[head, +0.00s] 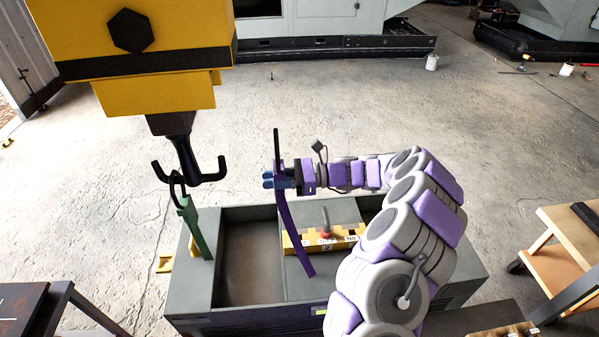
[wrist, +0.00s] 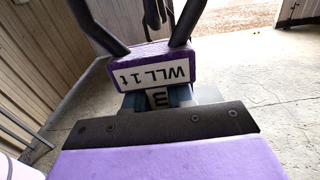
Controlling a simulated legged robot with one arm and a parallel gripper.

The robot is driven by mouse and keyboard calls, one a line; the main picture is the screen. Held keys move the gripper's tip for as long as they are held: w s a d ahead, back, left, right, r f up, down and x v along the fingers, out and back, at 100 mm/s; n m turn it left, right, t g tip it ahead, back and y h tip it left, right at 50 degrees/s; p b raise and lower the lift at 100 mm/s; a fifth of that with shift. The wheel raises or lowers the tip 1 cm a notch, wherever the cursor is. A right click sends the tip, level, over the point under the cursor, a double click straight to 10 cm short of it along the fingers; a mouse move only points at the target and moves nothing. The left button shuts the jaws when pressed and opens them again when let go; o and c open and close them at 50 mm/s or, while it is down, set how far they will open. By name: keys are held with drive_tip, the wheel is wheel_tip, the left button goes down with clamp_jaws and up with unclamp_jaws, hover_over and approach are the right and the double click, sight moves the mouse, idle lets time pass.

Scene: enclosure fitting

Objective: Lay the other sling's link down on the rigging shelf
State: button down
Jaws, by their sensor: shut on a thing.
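My gripper (head: 269,180) is shut on the purple sling (head: 290,228) at its upper end, above the grey enclosure. The sling's strap hangs down slanting. Its dark link (head: 277,146) stands up above the jaws. In the wrist view the sling's purple end block (wrist: 155,68) carries a white label reading "WLL 1 t", with the dark link (wrist: 98,28) rising behind it. A green sling (head: 196,232) hangs by its dark link (head: 176,188) from the left prong of the crane hook (head: 200,174). No surface is clearly marked as the rigging shelf.
The grey enclosure (head: 197,285) has open compartments and a yellow labelled block (head: 345,236) with a red-based lever. A dark-topped table (head: 20,305) stands at lower left, a wooden bench (head: 560,270) at right. The yellow hoist body (head: 140,70) hangs upper left.

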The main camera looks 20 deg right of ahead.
drive_tip(key=shift+d+r, duration=0.45)
drive_tip(key=shift+r, duration=0.2)
drive_tip(key=shift+d+r, duration=0.4)
drive_tip(key=shift+r, duration=0.25)
drive_tip(key=shift+s+a+r, duration=0.1)
drive_tip(key=shift+a+r, duration=0.15)
drive_tip(key=shift+r, duration=0.35)
drive_tip(key=s+d+p, duration=0.1)
drive_tip(key=d+p, duration=0.3)
drive_tip(key=d, duration=0.4)
drive_tip(key=shift+s+d, duration=0.35)
drive_tip(key=shift+r, duration=0.1)
